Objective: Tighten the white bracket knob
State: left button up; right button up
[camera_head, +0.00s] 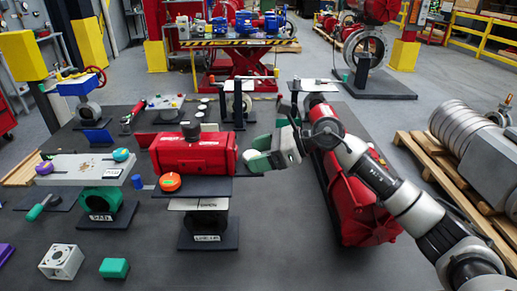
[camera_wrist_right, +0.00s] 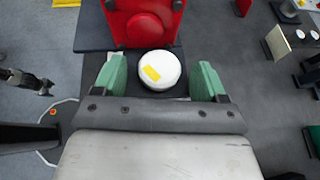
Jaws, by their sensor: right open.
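The white knob (camera_wrist_right: 158,70), round with a yellow mark on its top, sits at the end of the red valve actuator (camera_wrist_right: 140,25) in the right wrist view. My right gripper (camera_wrist_right: 160,78) is open, with one green finger on each side of the knob and a visible gap to each. In the head view my right gripper (camera_head: 256,152) is at the right end of the red actuator (camera_head: 185,155). My left gripper does not show in the head view.
An orange knob (camera_head: 170,182) is at the actuator's front left. A grey plate with green and purple knobs (camera_head: 88,167) stands to the left. A large red cylinder (camera_head: 352,195) lies right of the actuator, under my right arm. A wooden pallet (camera_head: 425,150) is at the far right.

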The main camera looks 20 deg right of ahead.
jog(key=shift+w+a+f, duration=0.1)
jog(key=shift+a, duration=0.05)
jog(key=shift+c, duration=0.4)
jog(key=c, duration=0.8)
jog(key=shift+c, duration=0.2)
